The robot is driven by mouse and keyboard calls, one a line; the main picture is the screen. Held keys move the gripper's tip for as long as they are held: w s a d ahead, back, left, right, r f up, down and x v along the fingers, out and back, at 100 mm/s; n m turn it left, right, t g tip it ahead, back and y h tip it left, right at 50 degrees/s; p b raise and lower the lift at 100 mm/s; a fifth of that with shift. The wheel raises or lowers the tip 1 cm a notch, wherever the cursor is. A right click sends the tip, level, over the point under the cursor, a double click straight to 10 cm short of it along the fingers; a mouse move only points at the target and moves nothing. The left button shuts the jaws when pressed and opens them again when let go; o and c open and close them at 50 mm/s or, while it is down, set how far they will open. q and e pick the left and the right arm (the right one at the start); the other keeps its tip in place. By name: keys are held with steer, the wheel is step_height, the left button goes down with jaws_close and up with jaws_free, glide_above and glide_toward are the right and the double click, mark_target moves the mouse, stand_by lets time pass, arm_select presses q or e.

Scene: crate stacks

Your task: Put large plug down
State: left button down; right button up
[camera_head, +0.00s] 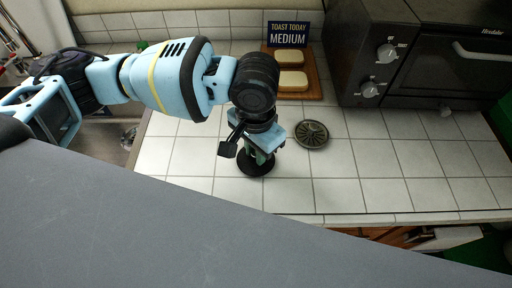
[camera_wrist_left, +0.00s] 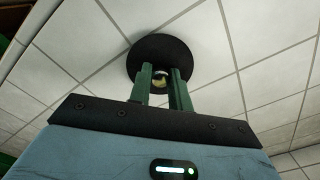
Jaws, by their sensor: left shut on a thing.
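The large plug (camera_head: 256,168) is a dark round disc on or just above the white tiled counter, under my left gripper (camera_head: 262,156). In the left wrist view the plug (camera_wrist_left: 160,52) shows as a black disc beyond the fingers, with a small brassy knob between the fingertips. My left gripper (camera_wrist_left: 163,78) is shut on that knob. I cannot tell whether the disc touches the tiles. My right gripper is not in view.
A round metal drain strainer (camera_head: 312,134) lies on the counter (camera_head: 350,185) just right of the plug. Bread slices sit on a wooden board (camera_head: 303,93) behind, by a "Toast today medium" sign (camera_head: 287,35). A dark toaster oven (camera_head: 425,60) stands at the back right. The front-right tiles are clear.

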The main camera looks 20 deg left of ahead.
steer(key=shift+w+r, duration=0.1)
arm_select(q)
steer(key=c, duration=1.3)
jaws_free()
steer(key=shift+f, duration=0.1)
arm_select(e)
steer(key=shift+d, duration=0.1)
arm_select(q)
step_height(320, 180, up, 12)
steer(key=p, duration=0.1)
steer(key=shift+p, duration=0.35)
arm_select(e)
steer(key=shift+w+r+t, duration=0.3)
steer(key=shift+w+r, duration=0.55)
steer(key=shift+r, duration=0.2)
